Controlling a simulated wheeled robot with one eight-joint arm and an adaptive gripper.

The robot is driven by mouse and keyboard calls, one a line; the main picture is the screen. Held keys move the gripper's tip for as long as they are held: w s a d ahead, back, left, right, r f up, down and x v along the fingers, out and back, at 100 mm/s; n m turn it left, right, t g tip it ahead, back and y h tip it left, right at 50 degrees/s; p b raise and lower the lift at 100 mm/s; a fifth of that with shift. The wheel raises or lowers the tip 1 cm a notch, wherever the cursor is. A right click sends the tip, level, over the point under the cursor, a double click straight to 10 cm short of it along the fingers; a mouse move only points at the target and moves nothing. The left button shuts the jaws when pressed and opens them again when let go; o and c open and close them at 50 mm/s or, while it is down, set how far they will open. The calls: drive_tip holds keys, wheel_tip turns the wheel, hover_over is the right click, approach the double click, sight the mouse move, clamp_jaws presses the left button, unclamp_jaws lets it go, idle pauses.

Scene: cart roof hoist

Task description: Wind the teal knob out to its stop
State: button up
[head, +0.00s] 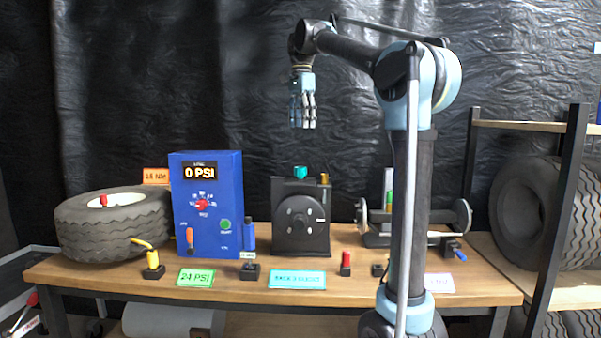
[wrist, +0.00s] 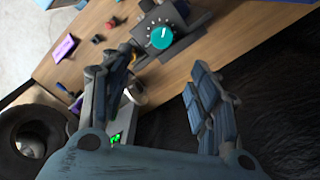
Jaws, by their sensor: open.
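The teal knob (head: 300,172) sits on top of a black housing with a round dark disc (head: 300,220) on the bench. In the wrist view the teal knob (wrist: 160,37) is seen from above, with a white pointer line on its face and scale marks on the dark plate beside it. My gripper (head: 303,124) points down above the knob, well clear of it. In the wrist view my gripper (wrist: 163,66) has its fingers spread apart with nothing between them, and the knob lies beyond the fingertips.
A small brass-coloured part (head: 324,178) stands beside the knob. A blue box reading 0 PSI (head: 207,215) and a tyre (head: 114,226) are to the left. The air above the housing is free.

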sight(300, 167)
drive_tip(key=f, duration=1.7)
drive_tip(key=shift+w+a, duration=0.1)
drive_tip(key=shift+a, duration=0.1)
drive_tip(key=c, duration=1.1)
